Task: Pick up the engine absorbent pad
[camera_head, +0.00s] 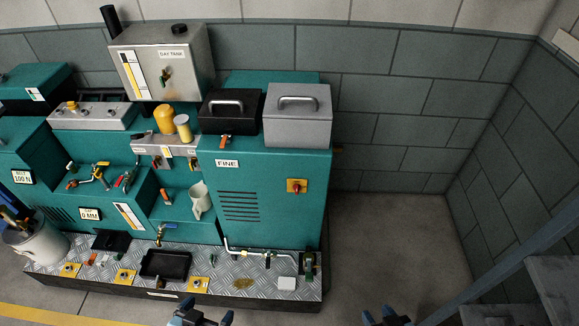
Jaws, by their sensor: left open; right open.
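A small white square that looks like the absorbent pad (287,283) lies flat on the diamond-plate deck (215,278) at its right end, just right of a brownish stain (243,283). My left gripper (207,314) is open and empty at the bottom edge, in front of the deck and left of the pad. My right gripper (387,316) is open and empty at the bottom edge, to the right of the pad. Both grippers are apart from the pad, and their lower parts are cut off by the frame.
The teal engine housing (270,190) rises behind the deck. A white pipe (250,252) and a dark green fitting (308,265) stand close behind the pad. A black tray (165,265) sits further left. Stairs with a rail (515,258) are at right. The floor (390,240) between is clear.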

